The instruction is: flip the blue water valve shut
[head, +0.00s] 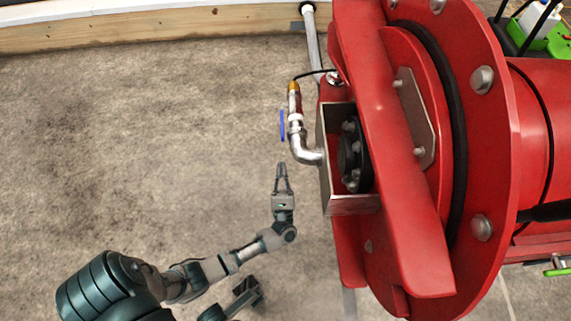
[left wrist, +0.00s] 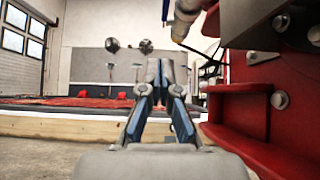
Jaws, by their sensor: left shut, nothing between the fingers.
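The blue valve handle (head: 283,124) is a thin lever. It stands along the left side of a silver pipe elbow (head: 297,135) on the red machine, roughly in line with the pipe's upright part. My left gripper (head: 281,166) is shut and empty, just below the handle in the head view, with a small gap seen between them. In the left wrist view my left gripper (left wrist: 161,72) points forward, its fingers together at the tips with nothing between them. My right gripper is not seen.
The large red machine (head: 400,150) fills the right side, with a metal box (head: 335,205) beside the pipe. A black cable runs above the valve. A wooden kerb (head: 150,30) lies at the back. The concrete floor (head: 130,130) to the left is clear.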

